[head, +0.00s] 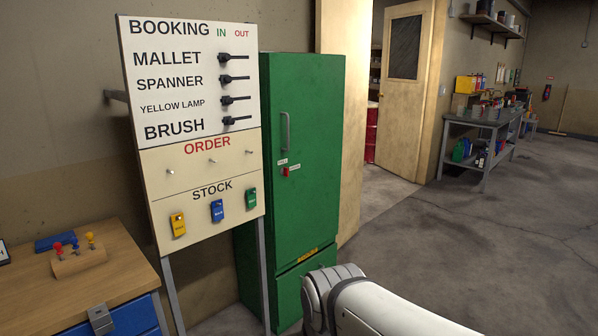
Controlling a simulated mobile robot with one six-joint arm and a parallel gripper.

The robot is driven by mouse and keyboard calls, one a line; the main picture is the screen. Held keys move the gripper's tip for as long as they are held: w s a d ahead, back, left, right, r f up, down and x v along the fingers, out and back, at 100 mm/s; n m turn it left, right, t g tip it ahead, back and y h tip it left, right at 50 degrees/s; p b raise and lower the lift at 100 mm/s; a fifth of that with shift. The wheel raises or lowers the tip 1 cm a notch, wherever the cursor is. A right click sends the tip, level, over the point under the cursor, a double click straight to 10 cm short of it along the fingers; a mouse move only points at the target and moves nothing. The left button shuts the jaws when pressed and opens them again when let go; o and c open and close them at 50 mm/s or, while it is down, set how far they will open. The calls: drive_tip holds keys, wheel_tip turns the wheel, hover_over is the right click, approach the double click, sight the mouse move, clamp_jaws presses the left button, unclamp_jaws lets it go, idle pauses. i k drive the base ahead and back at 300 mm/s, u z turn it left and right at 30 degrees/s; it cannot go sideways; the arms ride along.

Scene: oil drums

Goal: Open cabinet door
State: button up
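A tall green cabinet (318,200) stands against the wall, just right of the booking board. Its door looks shut. A grey vertical handle (285,132) is on the left part of the door front. A small red piece (286,171) and white labels sit below the handle. A yellow label (308,256) is near the door's bottom edge, above a lower green panel (305,285). A white link of my arm reaches in from the lower right, in front of the cabinet's base. My gripper is outside the view.
The booking board (200,165) on grey legs stands close at the cabinet's left. A wooden workbench (95,290) with blue drawers is at lower left. Right of the cabinet are an open doorway with a red drum (371,135) and a far workbench (485,122). Floor (470,230) at right is clear.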

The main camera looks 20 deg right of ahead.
sight(305, 92)
drive_tip(key=z, duration=0.5)
drive_tip(key=k, duration=0.6)
drive_tip(key=z, duration=0.6)
drive_tip(key=i, duration=2.25)
drive_tip(key=u, duration=1.15)
drive_tip(key=i, duration=0.5)
drive_tip(key=u, duration=0.25)
